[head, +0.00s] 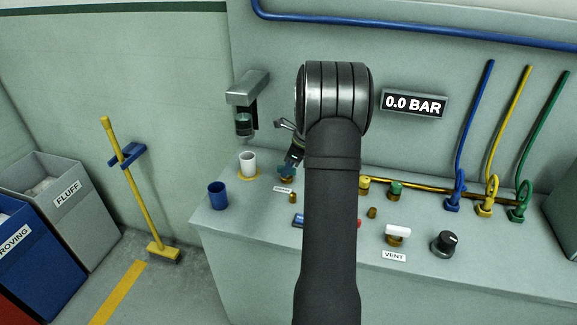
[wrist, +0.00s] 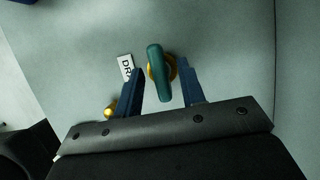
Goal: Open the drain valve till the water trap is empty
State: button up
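The drain valve's teal handle (wrist: 158,72) sits on a brass base in the wrist view. Its label (wrist: 126,66) shows only "DR". In the head view the valve (head: 286,172) is partly covered by my arm. My gripper (wrist: 162,70) is open, with one blue finger on each side of the handle and a gap visible on both sides. The gripper also shows in the head view (head: 291,145), partly hidden. The water trap (head: 243,125) is a clear bowl under a grey wall housing. It looks darker low down; its water level is hard to tell.
A white cup (head: 248,163) stands on a yellow ring below the trap, and a blue cup (head: 217,195) stands nearer the bench edge. A gauge (head: 414,103) reads 0.0 BAR. Right of my arm are a white vent handle (head: 398,231), a black knob (head: 444,243) and coloured hoses.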

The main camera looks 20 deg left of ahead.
grip_shut()
jog(key=shift+n, duration=0.3)
jog(key=n, duration=0.2)
jog(key=n+g, duration=0.1)
jog(key=shift+w+n+g, duration=0.15)
jog(key=shift+n+g, duration=0.15)
jog(key=shift+n, duration=0.1)
jog(key=n, duration=0.2)
jog(key=n+g+h, duration=0.1)
jog(key=n, duration=0.1)
jog(key=shift+w+a+n+g, duration=0.1)
jog(key=shift+n+g, duration=0.2)
jog(key=n, duration=0.2)
jog(key=n+h, duration=0.1)
jog(key=n, duration=0.1)
jog(key=shift+a+g+h, duration=0.1)
jog(key=shift+g+h, duration=0.2)
jog(key=shift+g, duration=0.1)
jog(key=n, duration=0.2)
jog(key=n+h, duration=0.1)
jog(key=n, duration=0.1)
jog(key=shift+w+a+n+h, duration=0.1)
jog(key=shift+n+h, duration=0.2)
jog(key=shift+n+g, duration=0.3)
